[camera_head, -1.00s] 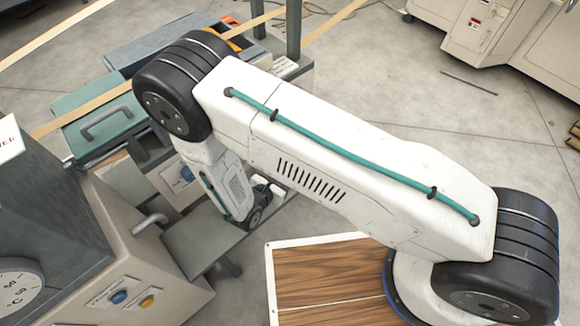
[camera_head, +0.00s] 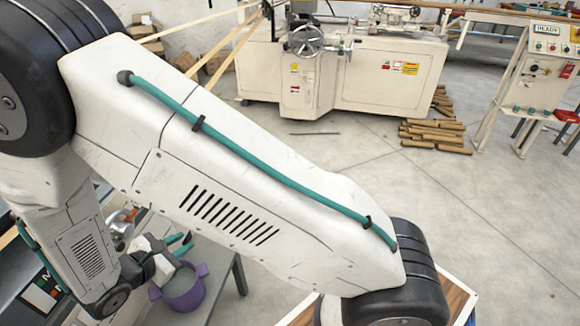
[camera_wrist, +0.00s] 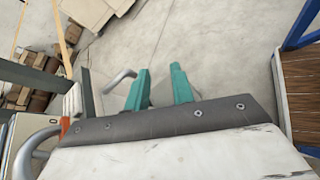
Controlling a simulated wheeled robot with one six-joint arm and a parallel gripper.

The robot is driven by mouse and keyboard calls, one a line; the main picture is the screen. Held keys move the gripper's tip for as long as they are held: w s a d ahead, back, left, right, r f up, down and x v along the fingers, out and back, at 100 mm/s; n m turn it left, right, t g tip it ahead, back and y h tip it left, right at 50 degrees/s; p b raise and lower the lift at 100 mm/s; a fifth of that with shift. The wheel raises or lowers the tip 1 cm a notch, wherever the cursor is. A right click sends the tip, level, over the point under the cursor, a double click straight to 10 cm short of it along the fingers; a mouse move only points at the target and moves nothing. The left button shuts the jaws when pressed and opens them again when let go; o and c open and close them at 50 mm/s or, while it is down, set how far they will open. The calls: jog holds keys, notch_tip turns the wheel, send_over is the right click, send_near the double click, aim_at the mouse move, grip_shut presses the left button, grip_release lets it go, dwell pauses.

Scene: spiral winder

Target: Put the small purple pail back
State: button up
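The small purple pail (camera_head: 184,292) is at the lower left in the head view, with an ear on each side of its rim. It appears to stand on the grey bench top, though its base is hard to make out. My gripper (camera_head: 181,243) is just above and behind the pail in the picture, with its teal fingers apart. In the wrist view my gripper (camera_wrist: 160,72) shows bare floor between the two fingers and holds nothing. The pail does not show in the wrist view.
A grey bench (camera_head: 218,285) with legs stands under the pail. A wood-topped surface with a light rim (camera_head: 455,292) is at lower right. A beige machine (camera_head: 360,75) stands at the back beside stacked brown tubes (camera_head: 435,133). Open floor lies between.

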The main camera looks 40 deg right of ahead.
jog(key=s+d+r+m+g+y, duration=0.25)
jog(key=d+r+m, duration=0.35)
jog(key=r, duration=0.4)
jog(key=s+d+r+m+g+y, duration=0.1)
jog(key=s+d+r+m+g, duration=0.3)
jog(key=d+r, duration=0.5)
jog(key=s+d+r+m+t+y, duration=0.1)
jog(key=s+r+m+y, duration=0.3)
jog(key=s, duration=0.4)
jog(key=s+d+r+m+t+y, duration=0.1)
jog(key=s+r+m+y, duration=0.2)
jog(key=s+r, duration=0.3)
jog(key=shift+s+d+r+m+t+y, duration=0.35)
jog(key=shift+s+m, duration=0.55)
jog(key=shift+s, duration=0.3)
